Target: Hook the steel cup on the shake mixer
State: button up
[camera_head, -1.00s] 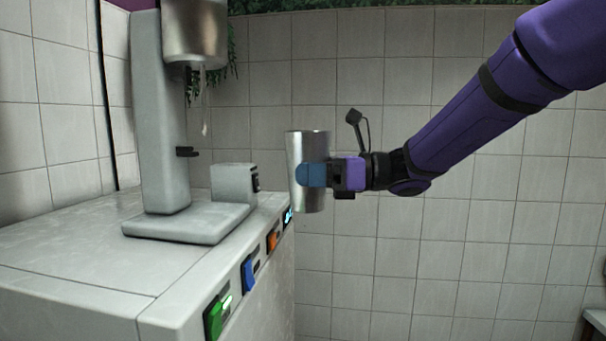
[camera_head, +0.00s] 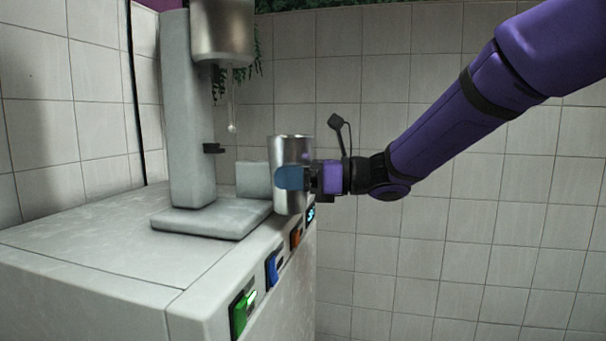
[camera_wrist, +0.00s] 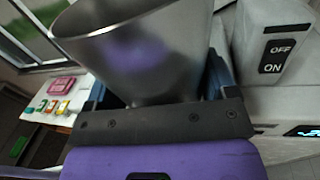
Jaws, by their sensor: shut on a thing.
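The steel cup (camera_head: 290,150) is upright in my gripper (camera_head: 292,179), which is shut around its side. In the head view it is right of the mixer's base, in front of the small grey box. The wrist view shows the cup (camera_wrist: 150,50) between the two fingers, with an empty-looking inside. The shake mixer (camera_head: 190,110) stands on the counter with a steel motor head (camera_head: 222,30), a thin spindle (camera_head: 232,105) and a small dark hook (camera_head: 213,148) on its column. The cup's rim is lower than the spindle tip.
The white counter (camera_head: 90,245) has green, blue and orange switches (camera_head: 243,308) on its front edge. The wrist view shows a grey box with an OFF/ON switch (camera_wrist: 278,55) right of the cup. Tiled wall is behind; the space right of the counter is free.

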aim_at(233, 125)
jog(key=shift+w+a, duration=0.5)
jog(key=shift+a, duration=0.95)
jog(key=shift+w+a, duration=0.55)
jog(key=shift+a, duration=0.9)
jog(key=shift+w+a, duration=0.5)
jog(key=shift+a, duration=0.95)
jog(key=shift+r, duration=0.15)
jog(key=shift+r, duration=1.4)
jog(key=shift+r, duration=0.1)
jog(key=shift+w+a+r, duration=0.1)
jog(key=shift+a+r, duration=0.1)
jog(key=shift+r, duration=0.9)
jog(key=shift+r, duration=0.1)
jog(key=shift+w+a+r+h, duration=0.1)
jog(key=shift+a+r+h, duration=0.15)
jog(key=shift+r, duration=0.6)
jog(key=shift+w+a+r+h, duration=0.1)
jog(key=shift+a+r+h, duration=0.15)
jog(key=shift+r, duration=0.6)
